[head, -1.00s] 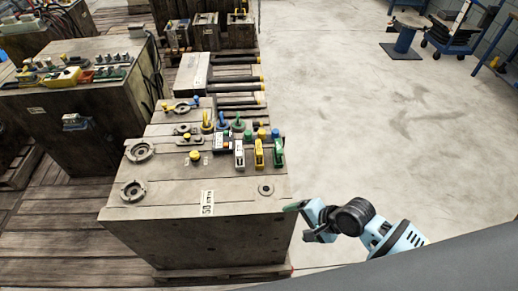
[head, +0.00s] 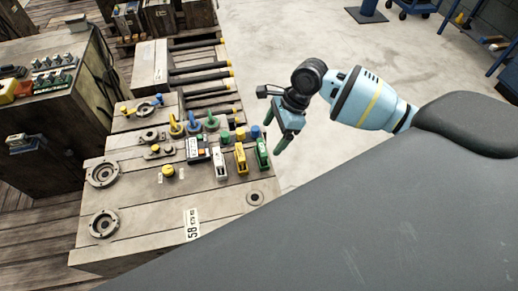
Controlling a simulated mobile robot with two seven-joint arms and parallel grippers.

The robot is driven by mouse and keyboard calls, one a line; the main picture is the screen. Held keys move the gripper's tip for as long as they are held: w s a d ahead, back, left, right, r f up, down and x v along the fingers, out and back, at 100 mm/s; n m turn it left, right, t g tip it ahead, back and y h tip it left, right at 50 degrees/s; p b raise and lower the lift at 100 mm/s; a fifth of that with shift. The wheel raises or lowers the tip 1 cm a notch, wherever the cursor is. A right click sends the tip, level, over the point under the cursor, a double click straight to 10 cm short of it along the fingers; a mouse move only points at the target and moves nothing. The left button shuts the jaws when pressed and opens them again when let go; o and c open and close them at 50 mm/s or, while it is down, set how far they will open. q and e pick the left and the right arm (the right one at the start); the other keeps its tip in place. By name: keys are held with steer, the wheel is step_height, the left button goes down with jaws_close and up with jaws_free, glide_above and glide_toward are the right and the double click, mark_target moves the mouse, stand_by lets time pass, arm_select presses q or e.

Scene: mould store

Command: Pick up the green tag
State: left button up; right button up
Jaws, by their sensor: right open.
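The green tag (head: 262,153) stands on top of the near mould block (head: 140,225), at the right end of a short row beside a yellow tag (head: 240,158) and a white one (head: 221,165). My right gripper (head: 274,140) is open, with its fingers pointing down and left, just to the right of the green tag. The picture does not show clearly how high it is above the block. I see nothing between its fingers. My left gripper is not in view.
Green (head: 212,122) and yellow (head: 175,125) knobs stand behind the tags, with a dark box (head: 197,149) left of them. Dark bars (head: 208,88) with yellow ends lie farther back. Another block (head: 45,110) stands at left. The floor (head: 300,50) at upper right is mostly clear.

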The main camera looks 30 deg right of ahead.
mark_target(263, 147)
steer(key=x, duration=0.2)
steer(key=shift+w+a+f, duration=0.1)
steer(key=shift+a+f, duration=0.05)
steer(key=shift+f, duration=0.1)
steer(key=b+x, duration=0.1)
steer(key=x, duration=0.4)
steer(key=shift+a, duration=0.2)
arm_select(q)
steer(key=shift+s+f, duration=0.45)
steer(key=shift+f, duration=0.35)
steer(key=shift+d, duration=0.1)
arm_select(e)
steer(key=c, duration=1.1)
steer(key=shift+o, duration=0.2)
steer(key=shift+r, duration=0.15)
